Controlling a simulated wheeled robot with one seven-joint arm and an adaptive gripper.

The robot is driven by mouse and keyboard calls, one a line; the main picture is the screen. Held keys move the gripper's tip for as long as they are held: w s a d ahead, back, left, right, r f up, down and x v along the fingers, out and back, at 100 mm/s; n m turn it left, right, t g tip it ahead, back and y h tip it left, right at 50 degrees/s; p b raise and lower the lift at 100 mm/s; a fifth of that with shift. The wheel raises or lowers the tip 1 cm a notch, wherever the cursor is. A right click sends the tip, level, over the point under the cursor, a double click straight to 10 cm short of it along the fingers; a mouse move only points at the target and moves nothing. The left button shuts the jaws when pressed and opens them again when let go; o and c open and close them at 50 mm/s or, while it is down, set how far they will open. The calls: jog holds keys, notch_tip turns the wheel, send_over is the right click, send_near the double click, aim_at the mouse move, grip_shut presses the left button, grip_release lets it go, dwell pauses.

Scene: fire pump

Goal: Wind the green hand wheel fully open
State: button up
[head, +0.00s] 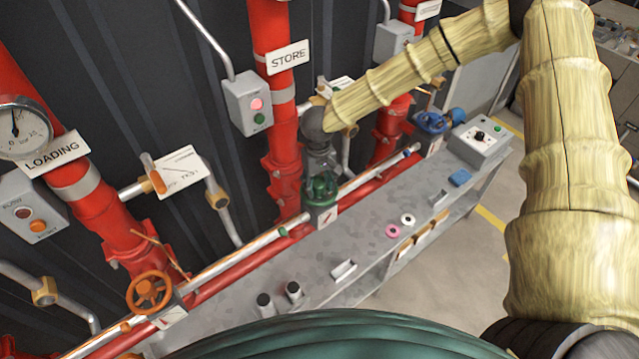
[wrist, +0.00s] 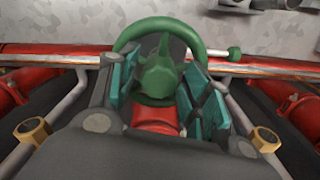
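The green hand wheel (head: 322,188) sits on the pipe under the STORE sign in the head view. In the wrist view its green rim (wrist: 190,36) arches across the top, with a green hub part in the middle. My gripper (head: 320,165) is directly at the wheel, pointing down on it. In the wrist view its teal finger pads (wrist: 160,85) stand apart, one on each side of the green hub part. A gap seems to show beside the hub, so I see no firm hold. The near part of the rim is hidden by the fingers.
A grey bench (head: 330,275) runs below the pipes with small parts on it. An orange hand wheel (head: 149,292) is at lower left and a blue one (head: 430,121) at right. A grey button box (head: 247,102) and red pipes stand close to my arm.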

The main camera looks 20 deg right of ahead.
jog(key=m, duration=0.9)
jog(key=shift+w, duration=0.1)
jog(key=m, duration=0.4)
jog(key=shift+m, duration=0.3)
jog(key=m, duration=0.4)
jog(key=shift+m, duration=0.4)
grip_shut()
jog(key=n, duration=0.6)
jog(key=shift+n, duration=1.1)
